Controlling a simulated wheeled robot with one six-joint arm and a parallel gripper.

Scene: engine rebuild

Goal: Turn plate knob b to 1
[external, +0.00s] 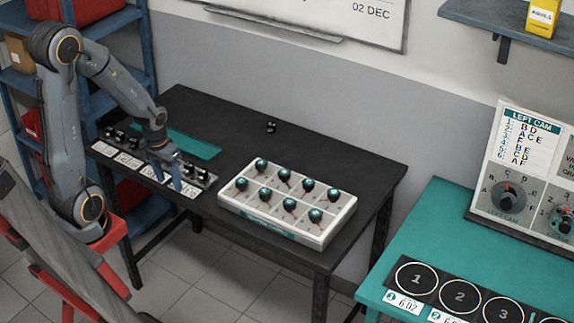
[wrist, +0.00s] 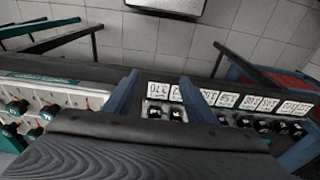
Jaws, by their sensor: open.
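My gripper (external: 178,180) is open and points down over a dark strip with a row of black knobs, at the left front of the black table. In the wrist view its two blue-grey fingers (wrist: 160,88) stand apart. Two black knobs, one at the left (wrist: 154,111) and one beside it (wrist: 177,114), show between the fingers, with white number cards in front. More knobs of the strip (external: 120,135) show to the left of my gripper, and two black knobs (external: 196,171) to its right. I cannot read which knob is b.
A white box (external: 270,232) with two rows of dark knobs stands right of the strip. A teal mat (external: 195,143) lies behind the strip. A small black object (external: 271,127) lies at the back. A teal table (external: 420,225) with a dial board (external: 510,165) stands at right.

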